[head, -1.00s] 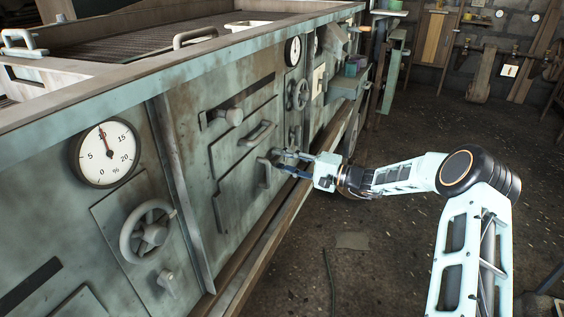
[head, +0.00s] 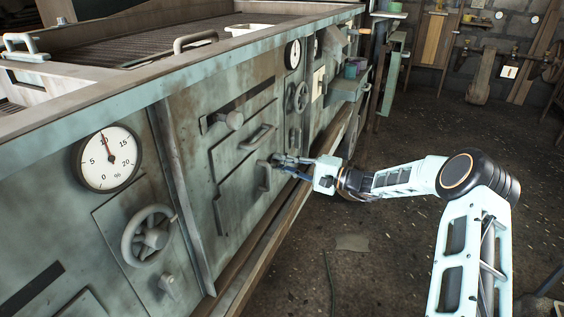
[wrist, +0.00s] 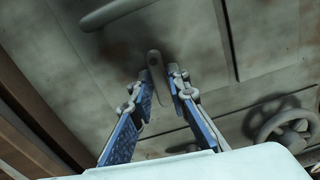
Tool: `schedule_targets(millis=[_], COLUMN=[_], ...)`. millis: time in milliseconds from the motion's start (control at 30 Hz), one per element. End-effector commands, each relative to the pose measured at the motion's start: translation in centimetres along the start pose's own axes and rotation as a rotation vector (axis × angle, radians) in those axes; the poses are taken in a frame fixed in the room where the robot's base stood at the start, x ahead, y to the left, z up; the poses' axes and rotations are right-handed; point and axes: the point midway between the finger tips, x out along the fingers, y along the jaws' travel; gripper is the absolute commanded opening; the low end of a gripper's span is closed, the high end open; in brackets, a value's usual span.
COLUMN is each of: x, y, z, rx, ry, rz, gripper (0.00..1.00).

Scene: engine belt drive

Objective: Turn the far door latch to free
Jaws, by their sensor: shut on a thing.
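The far door latch is a small grey lever (head: 265,177) on the green door panel (head: 235,185), in the middle of the head view. In the wrist view the lever (wrist: 154,60) stands nearly upright between the two fingertips. My gripper (head: 277,162) is at the lever from the right. In the wrist view my gripper (wrist: 162,82) has its blue-padded fingers closed in around the lever. The fingers hide part of the lever, and its exact contact with each finger is hard to see.
A bar handle (head: 262,136) sits just above the latch; it also shows in the wrist view (wrist: 115,12). A handwheel (wrist: 285,127) is at the right there. A dial gauge (head: 108,158) and a nearer handwheel (head: 148,236) are at left.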

Motion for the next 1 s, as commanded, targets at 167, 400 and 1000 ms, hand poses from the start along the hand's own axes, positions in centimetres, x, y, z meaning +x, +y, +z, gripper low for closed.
schedule_targets(millis=[167,400,1000], x=[0.0,0.05,0.19], y=[-0.28,-0.27,-0.4], z=[0.01,0.04,0.09], rx=[0.136,0.363,0.932], ry=[0.001,0.001,-0.002], rz=[-0.001,0.0,-0.002], gripper=[0.0,0.0,0.0])
